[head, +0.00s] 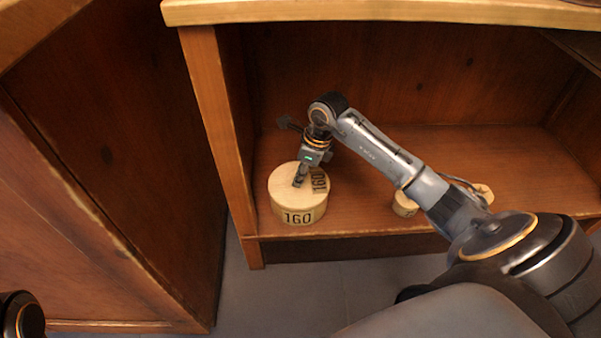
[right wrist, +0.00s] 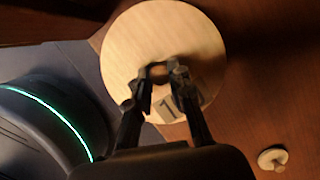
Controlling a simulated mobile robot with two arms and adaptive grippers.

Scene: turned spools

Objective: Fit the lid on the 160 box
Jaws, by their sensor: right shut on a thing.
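The 160 box (head: 298,217) is a round pale wooden box marked 160 on its front. It stands upright on the shelf near the left post. A round pale lid (head: 283,179), also marked 160 on top, covers the box's opening in the head view; whether it is fully seated or just above the rim, I cannot tell. My right gripper (head: 298,183) is shut at the middle of the lid, apparently on its knob, which the fingers hide. In the right wrist view the lid (right wrist: 135,45) fills the area beyond my fingers (right wrist: 165,75). My left gripper is out of view.
A small round wooden piece (head: 404,204) sits on the shelf to the right, and another pale piece (head: 484,193) is partly behind my right arm. The left post (head: 215,120) is close to the box. The shelf board (head: 362,205) between the pieces is clear.

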